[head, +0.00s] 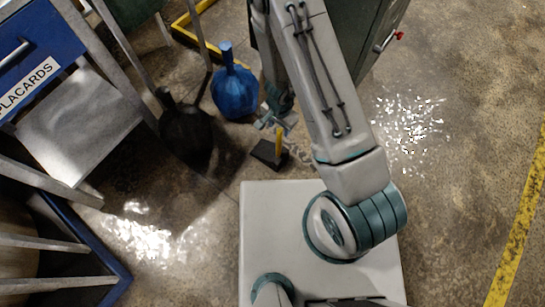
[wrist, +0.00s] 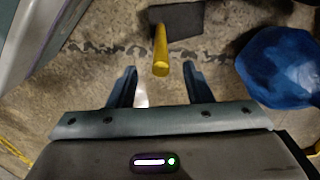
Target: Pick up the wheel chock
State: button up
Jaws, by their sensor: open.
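The wheel chock (head: 269,153) is a dark block with an upright yellow handle, on the floor just in front of my white base. In the wrist view the dark block (wrist: 184,21) lies at the top, and its yellow handle (wrist: 160,50) points toward me. My gripper (head: 275,124) is above the floor close to the chock. In the wrist view my gripper (wrist: 158,74) is open, its two blue-grey fingers apart, with the handle's end between and slightly beyond the tips.
A blue tied bag (head: 236,92) stands close behind my gripper, and a black bag (head: 186,130) stands to the left. A blue cabinet marked PLACARDS (head: 35,55) and a metal frame fill the left. A green machine (head: 353,40) stands behind my arm. Floor at right is clear.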

aim_at(279, 133)
jog(key=shift+w+d+f+b, duration=0.15)
jog(key=shift+f+b, duration=0.9)
jog(key=shift+f, duration=0.55)
jog(key=shift+w+f+b, duration=0.1)
jog(key=shift+f+b, duration=0.95)
jog(key=shift+f, duration=0.5)
jog(key=c, duration=1)
jog(key=shift+r, duration=0.1)
